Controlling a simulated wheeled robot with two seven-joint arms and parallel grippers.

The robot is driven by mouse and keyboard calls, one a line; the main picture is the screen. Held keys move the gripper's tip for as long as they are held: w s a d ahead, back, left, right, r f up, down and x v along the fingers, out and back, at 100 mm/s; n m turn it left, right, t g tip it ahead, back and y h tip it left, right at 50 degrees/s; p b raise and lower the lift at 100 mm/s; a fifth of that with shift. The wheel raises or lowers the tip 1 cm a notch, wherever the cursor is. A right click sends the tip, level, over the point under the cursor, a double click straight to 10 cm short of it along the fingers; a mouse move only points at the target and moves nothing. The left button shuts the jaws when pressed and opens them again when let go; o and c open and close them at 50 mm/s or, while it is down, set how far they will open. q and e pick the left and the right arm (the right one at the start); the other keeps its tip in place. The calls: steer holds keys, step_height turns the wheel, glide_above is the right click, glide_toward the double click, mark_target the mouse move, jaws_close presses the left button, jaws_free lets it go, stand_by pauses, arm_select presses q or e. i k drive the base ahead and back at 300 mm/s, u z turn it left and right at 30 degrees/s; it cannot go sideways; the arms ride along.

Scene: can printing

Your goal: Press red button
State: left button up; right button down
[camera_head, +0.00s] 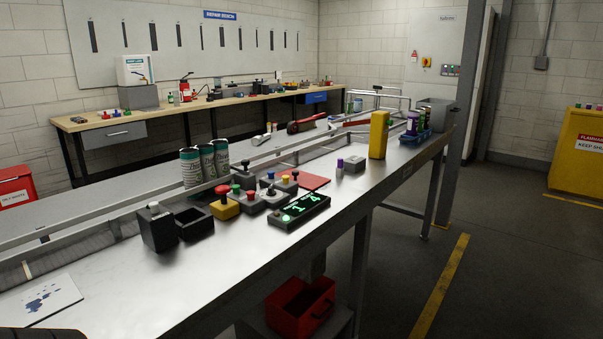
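A red mushroom button (222,190) sits on a yellow box (225,209) on the metal bench, left of the middle. A smaller red button (251,196) sits on a grey box just to its right. I cannot tell from the picture which red one the task names. Neither gripper is in view, and nothing touches either button. A dark rounded shape shows at the bottom left edge, too cut off to identify.
Around the buttons stand more control boxes, a black box with a white knob (157,229), a display with green digits (299,210) and several green-white cans (190,168). A yellow block (378,135) stands farther right. The bench's front left surface is mostly bare.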

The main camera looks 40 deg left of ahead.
mark_target(251, 194)
steer(key=i, duration=2.35)
steer(key=u, duration=4.2)
